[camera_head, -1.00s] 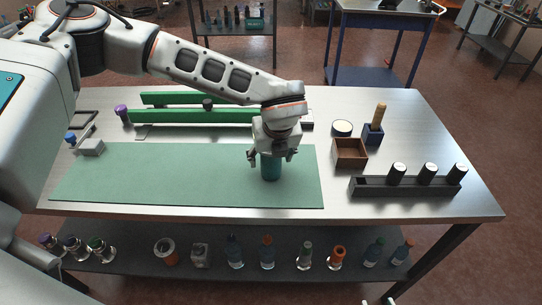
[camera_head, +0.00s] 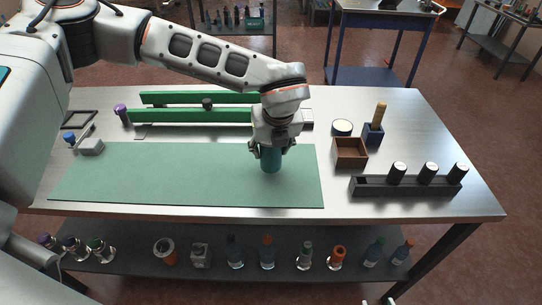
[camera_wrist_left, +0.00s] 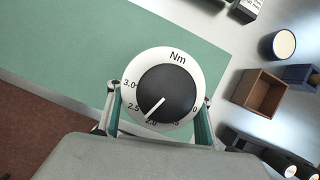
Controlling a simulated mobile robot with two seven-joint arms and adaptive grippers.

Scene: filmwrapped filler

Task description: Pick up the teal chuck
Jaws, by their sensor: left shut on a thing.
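The teal chuck (camera_head: 271,160) is an upright teal cylinder over the right part of the green mat (camera_head: 150,180). My left gripper (camera_head: 270,150) is above it, shut on it with a finger on each side. In the left wrist view the chuck's top (camera_wrist_left: 165,92) shows as a white dial marked "Nm" with a black centre, between the two fingers. The gripper hides the chuck's upper part in the head view. My right gripper is not seen.
A brown box (camera_head: 350,153), a blue holder with a wooden handle (camera_head: 373,133), a round tin (camera_head: 342,128) and a black rack (camera_head: 405,186) stand to the right. Green rails (camera_head: 195,116) lie behind the mat. The mat's left part is clear.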

